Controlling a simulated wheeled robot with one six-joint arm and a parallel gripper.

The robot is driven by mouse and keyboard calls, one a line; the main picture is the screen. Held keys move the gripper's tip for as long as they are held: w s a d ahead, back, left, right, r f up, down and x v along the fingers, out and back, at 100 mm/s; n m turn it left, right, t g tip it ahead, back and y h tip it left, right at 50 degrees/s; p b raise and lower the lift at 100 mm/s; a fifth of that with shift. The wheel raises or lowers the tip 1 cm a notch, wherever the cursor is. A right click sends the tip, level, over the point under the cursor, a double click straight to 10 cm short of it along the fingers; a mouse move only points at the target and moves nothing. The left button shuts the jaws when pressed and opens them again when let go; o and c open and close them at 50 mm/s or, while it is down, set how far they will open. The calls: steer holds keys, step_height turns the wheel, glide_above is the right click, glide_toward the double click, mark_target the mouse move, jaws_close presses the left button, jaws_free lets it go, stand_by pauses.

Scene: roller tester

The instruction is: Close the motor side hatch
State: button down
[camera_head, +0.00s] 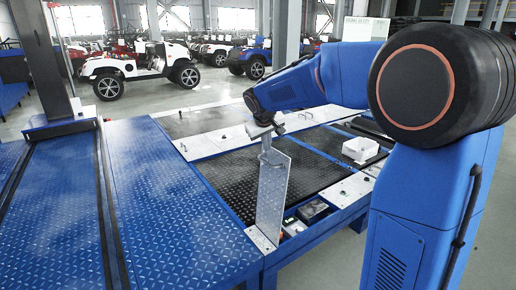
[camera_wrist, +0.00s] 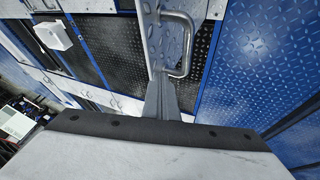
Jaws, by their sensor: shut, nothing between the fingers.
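The motor side hatch (camera_head: 271,195) is a silver diamond-plate panel standing about upright, open, at the front edge of the tester. Its lower end meets a light metal strip beside the blue deck. In the wrist view the hatch (camera_wrist: 157,38) is seen from above, with a bent metal handle (camera_wrist: 187,45) on its right face. My gripper (camera_head: 265,150) is at the hatch's upper edge. In the wrist view its fingers (camera_wrist: 162,97) are together and empty, close to the handle and panel; I cannot tell whether they touch.
An open bay with parts (camera_head: 308,212) lies right of the hatch. A white box (camera_head: 360,150) stands on the frame, also in the wrist view (camera_wrist: 52,36). Blue diamond-plate decking (camera_head: 175,200) fills the left. A post (camera_head: 48,60) rises at left. Toy-like cars (camera_head: 140,70) stand behind.

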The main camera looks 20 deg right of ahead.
steer(key=w+d+f+m+g+y, duration=0.1)
steer(key=w+d+f+y, duration=0.2)
steer(key=d, duration=0.6)
steer(key=w+d+f+g+y, duration=0.1)
steer(key=w+d+f+y, duration=0.2)
steer(key=d, duration=0.6)
steer(key=w+d+f+m+y, duration=0.1)
steer(key=w+d+f, duration=0.3)
steer(key=d, duration=0.5)
steer(key=shift+w+d+f+m+g+y, duration=0.25)
steer(key=shift+w+d+f+y, duration=0.5)
steer(key=shift+d+f, duration=2.7)
steer(key=shift+w+d+f+m+g+y, duration=0.1)
steer(key=shift+w+d+f+g+y, duration=0.7)
steer(key=shift+f, duration=4.75)
steer(key=shift+w+d+f+m+t+y, duration=0.15)
steer(key=shift+d+f+y, duration=1.2)
steer(key=shift+d+f, duration=2.3)
steer(key=shift+x, duration=1.2)
steer(key=shift+s, duration=0.25)
